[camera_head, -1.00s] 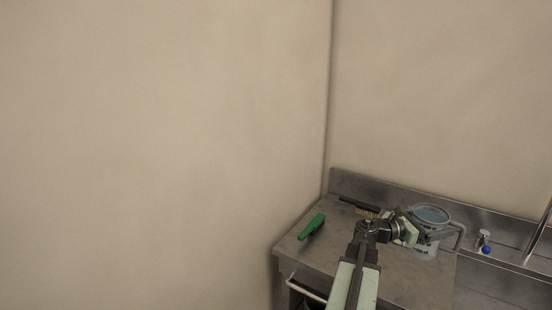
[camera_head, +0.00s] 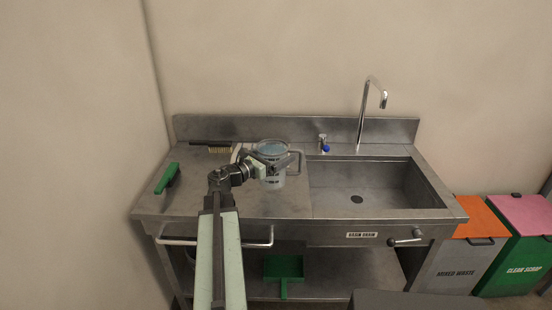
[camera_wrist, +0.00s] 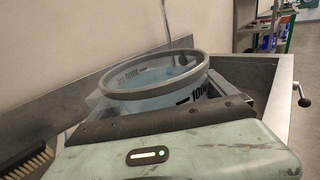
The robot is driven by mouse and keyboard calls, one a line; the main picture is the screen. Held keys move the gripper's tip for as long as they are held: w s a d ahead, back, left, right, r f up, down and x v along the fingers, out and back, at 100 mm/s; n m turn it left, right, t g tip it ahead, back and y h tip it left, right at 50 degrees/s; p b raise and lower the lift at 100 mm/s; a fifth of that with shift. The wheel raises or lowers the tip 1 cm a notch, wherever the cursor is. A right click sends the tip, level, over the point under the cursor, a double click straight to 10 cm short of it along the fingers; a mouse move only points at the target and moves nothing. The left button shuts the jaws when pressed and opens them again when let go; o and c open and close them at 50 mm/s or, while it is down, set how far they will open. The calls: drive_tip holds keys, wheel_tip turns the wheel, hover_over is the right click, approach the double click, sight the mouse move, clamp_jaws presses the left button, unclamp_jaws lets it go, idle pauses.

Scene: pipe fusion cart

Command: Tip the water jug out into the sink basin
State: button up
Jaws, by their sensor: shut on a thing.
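The water jug (camera_head: 271,176) is a clear, graduated jug with a grey rim and bluish water inside. It is upright at the left edge of the sink basin, over the steel drainboard; I cannot tell whether its base touches. My gripper (camera_head: 270,165) is shut on the jug, with its jaws around the upper body. In the wrist view the jug (camera_wrist: 155,76) fills the middle, its open rim level, and my gripper body hides its lower part. The sink basin (camera_head: 358,200) is empty, with a dark drain, just right of the jug.
A tall tap (camera_head: 362,110) and a small blue-marked valve (camera_head: 323,143) stand behind the basin. A green brush (camera_head: 167,178) and a wire brush (camera_head: 220,149) lie left on the drainboard. Mixed waste (camera_head: 462,262) and clean scrap (camera_head: 522,245) bins stand right of the sink.

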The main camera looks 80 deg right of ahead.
drive_tip(key=shift+f+b, duration=2.35)
drive_tip(key=o, duration=1.7)
drive_tip(key=v, duration=0.7)
drive_tip(key=shift+w+a+r, duration=0.2)
drive_tip(key=shift+w+a, duration=0.05)
drive_tip(key=shift+a, duration=0.1)
drive_tip(key=shift+r+p, duration=0.1)
drive_tip(key=shift+p, duration=0.2)
